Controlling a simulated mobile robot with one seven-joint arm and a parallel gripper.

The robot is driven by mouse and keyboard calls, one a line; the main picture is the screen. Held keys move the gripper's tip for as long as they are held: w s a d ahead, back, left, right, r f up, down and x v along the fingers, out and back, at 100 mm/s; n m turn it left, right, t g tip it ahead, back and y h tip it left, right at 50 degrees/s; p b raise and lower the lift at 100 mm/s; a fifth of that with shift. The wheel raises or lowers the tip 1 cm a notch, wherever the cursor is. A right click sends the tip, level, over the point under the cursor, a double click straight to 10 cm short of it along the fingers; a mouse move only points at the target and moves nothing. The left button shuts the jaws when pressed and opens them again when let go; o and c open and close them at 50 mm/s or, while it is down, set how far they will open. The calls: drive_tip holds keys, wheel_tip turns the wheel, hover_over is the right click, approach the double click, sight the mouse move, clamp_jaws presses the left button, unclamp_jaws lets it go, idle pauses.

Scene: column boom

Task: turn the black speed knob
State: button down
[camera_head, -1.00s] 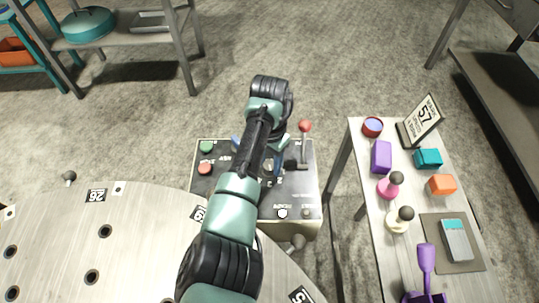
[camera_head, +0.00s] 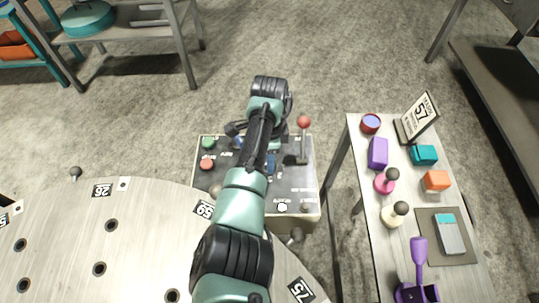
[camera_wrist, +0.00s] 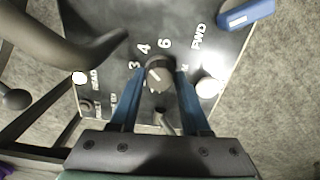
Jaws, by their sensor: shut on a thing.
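The black speed knob (camera_wrist: 157,76) is in the middle of the wrist view, on the dark control panel (camera_wrist: 100,50). A white mark on its face slants towards the upper left, and the printed numbers 3, 4 and 6 stand around it. My gripper (camera_wrist: 160,82) has its two blue fingers on either side of the knob and is shut on it. In the head view my arm hides the knob, and only parts of my blue fingers show over the panel (camera_head: 293,178).
The panel carries a green button (camera_head: 208,143), a red button (camera_head: 207,165) and an upright lever with a red ball (camera_head: 303,122) close right of my gripper. A round metal table (camera_head: 140,225) lies in front. A side table (camera_head: 385,262) with several small objects stands right.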

drive_tip(key=shift+d+m, duration=0.1)
drive_tip(key=shift+m, duration=0.3)
drive_tip(key=shift+c, duration=1.9)
unclamp_jaws()
wheel_tip(320, 180, up, 13)
drive_tip(key=p, duration=0.2)
